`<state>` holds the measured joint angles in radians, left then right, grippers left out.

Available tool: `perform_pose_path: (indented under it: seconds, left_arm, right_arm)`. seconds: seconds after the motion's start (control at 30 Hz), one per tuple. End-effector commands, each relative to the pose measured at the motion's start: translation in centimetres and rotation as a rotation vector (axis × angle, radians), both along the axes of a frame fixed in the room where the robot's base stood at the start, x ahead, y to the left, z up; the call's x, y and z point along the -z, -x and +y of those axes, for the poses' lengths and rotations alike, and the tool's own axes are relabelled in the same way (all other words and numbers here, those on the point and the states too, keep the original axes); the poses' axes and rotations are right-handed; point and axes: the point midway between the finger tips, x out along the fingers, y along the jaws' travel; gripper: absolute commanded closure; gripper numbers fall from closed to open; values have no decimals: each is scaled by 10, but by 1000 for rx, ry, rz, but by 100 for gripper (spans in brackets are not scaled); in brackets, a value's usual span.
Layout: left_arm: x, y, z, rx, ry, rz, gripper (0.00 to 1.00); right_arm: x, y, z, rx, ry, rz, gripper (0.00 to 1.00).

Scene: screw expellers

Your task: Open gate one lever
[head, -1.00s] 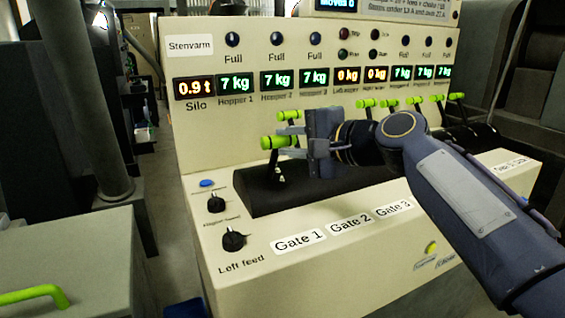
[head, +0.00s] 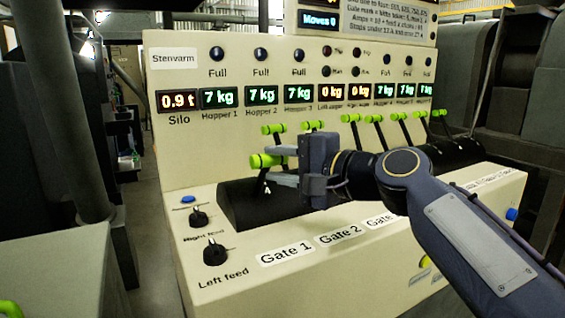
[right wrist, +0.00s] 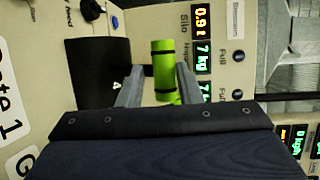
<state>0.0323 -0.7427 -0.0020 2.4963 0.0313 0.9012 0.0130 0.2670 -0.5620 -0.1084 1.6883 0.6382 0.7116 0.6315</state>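The gate 1 lever (head: 262,160) is the nearest lever at the left end of the black lever block, with a bright green cylindrical handle. It stands behind the "Gate 1" label (head: 285,253). My right gripper (head: 283,165) is open at this handle, coming from the right, with one finger above it and one below in the head view. In the right wrist view the green handle (right wrist: 163,65) lies between the two fingers, with a gap visible on its left side. Whether the other finger touches it I cannot tell. My left gripper is not in view.
More green-handled levers (head: 351,118) stand along the panel to the right, and two are close behind my gripper. Black knobs (head: 215,252) and a blue button (head: 188,199) sit at the left. The display panel (head: 160,130) rises behind the levers.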

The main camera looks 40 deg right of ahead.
Motion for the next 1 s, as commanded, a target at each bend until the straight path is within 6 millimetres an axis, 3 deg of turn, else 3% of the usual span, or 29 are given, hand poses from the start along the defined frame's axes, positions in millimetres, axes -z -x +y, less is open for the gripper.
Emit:
perform_pose_path:
  seconds: [0.1, 0.43, 0.8, 1.0]
  left_arm:
    - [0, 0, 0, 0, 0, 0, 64]
    - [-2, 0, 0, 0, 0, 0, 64]
    - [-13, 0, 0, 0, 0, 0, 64]
    - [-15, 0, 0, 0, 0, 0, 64]
  right_arm:
    - [0, 0, 0, 1, 1, 0, 56]
    - [-4, 6, -2, 6, 1, -7, 56]
    - [-10, 64, -7, 4, 2, -6, 56]
    - [-9, 77, -8, 2, 1, -4, 56]
